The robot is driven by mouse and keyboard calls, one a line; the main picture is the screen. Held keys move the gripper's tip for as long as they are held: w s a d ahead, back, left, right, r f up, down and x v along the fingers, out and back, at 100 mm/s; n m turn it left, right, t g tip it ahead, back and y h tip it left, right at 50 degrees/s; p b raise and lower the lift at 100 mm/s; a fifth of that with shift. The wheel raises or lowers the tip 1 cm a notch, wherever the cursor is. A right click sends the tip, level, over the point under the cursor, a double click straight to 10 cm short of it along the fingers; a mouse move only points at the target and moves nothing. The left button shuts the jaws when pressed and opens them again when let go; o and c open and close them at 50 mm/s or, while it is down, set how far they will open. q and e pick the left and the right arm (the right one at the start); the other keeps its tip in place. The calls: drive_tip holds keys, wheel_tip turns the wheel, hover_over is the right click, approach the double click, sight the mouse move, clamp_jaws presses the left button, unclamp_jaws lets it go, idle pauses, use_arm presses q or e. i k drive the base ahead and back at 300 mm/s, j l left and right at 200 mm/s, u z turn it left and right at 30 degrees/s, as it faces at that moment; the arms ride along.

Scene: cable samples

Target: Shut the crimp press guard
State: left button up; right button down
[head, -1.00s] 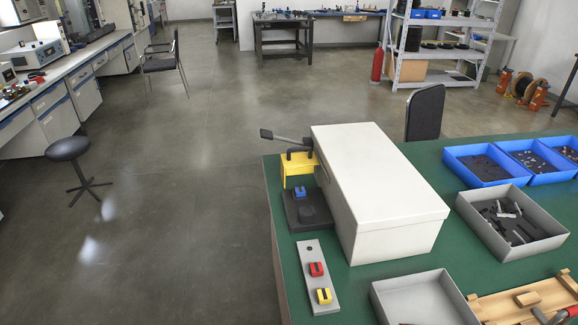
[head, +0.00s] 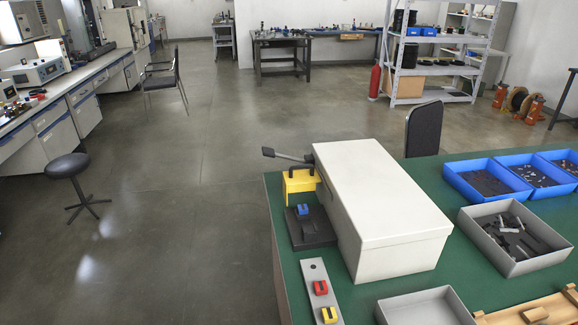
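The crimp press appears to be the small device at the table's left edge. It has a yellow body (head: 299,183), a grey lever (head: 288,156) pointing left, and a dark base (head: 312,234) with a blue block (head: 303,210) on it. A large white box (head: 390,195) stands close on its right and hides part of it. I cannot make out which part is the guard or how it stands. Neither of my grippers is in view.
The green table (head: 405,288) also holds a grey strip (head: 314,272) with red and yellow blocks, an empty grey tray (head: 428,308), a grey bin (head: 487,240) of dark parts, blue bins (head: 456,178) and a wooden fixture (head: 500,318). A black chair (head: 424,130) stands behind.

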sight(299, 181)
drive_tip(key=j+z, duration=0.2)
drive_tip(key=j, duration=1.05)
drive_tip(key=i+j+z, duration=0.1)
drive_tip(key=j, duration=0.25)
drive_tip(key=i+j+z, duration=0.1)
drive_tip(key=i+j, duration=0.15)
drive_tip(key=j, duration=0.15)
drive_tip(key=i+j+z, duration=0.1)
drive_tip(key=j, duration=0.3)
drive_tip(key=i+j+z, duration=0.1)
drive_tip(key=i+j, duration=0.3)
drive_tip(key=j, duration=0.25)
drive_tip(key=i+j+z, duration=0.15)
drive_tip(key=i+j, duration=0.25)
drive_tip(key=j, duration=0.3)
drive_tip(key=i+j+z, duration=0.15)
drive_tip(key=j, duration=0.2)
drive_tip(key=i+j, duration=0.25)
drive_tip(key=j+z, duration=0.05)
drive_tip(key=j, duration=0.05)
